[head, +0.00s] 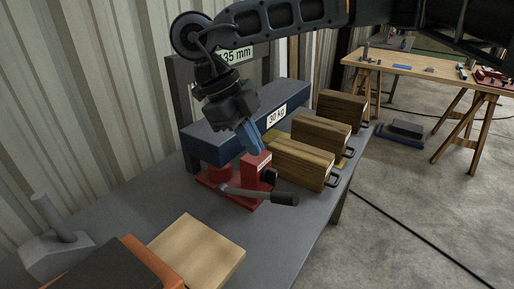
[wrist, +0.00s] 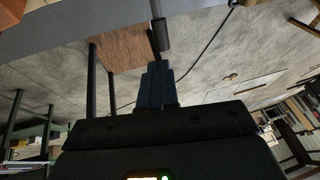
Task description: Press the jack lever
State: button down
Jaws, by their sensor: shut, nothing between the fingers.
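The red jack (head: 216,178) stands on the grey workbench, partly behind its own red block and my gripper. Its lever (head: 245,192) is a grey rod with a dark cylindrical grip (head: 285,198), pointing right toward the bench's front edge and lying low, close to level. My gripper (head: 257,148) points down with its blue fingers together and empty, just above the red block and above and behind the grip. Contact with the block cannot be told. In the wrist view the closed fingers (wrist: 157,68) point at a dark cylinder (wrist: 161,36), probably the grip.
A blue beam (head: 215,143) marked 30 kg lies behind the jack, near a 35 mm sign (head: 238,55). Several wooden boxes (head: 298,163) with handles stand at right. A wooden block (head: 197,250) and a grey base with a post (head: 57,245) are at front left.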

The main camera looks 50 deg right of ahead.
aim_at(280, 194)
jog(key=p+x, duration=0.2)
jog(key=x, duration=1)
jog(key=shift+d, duration=0.1)
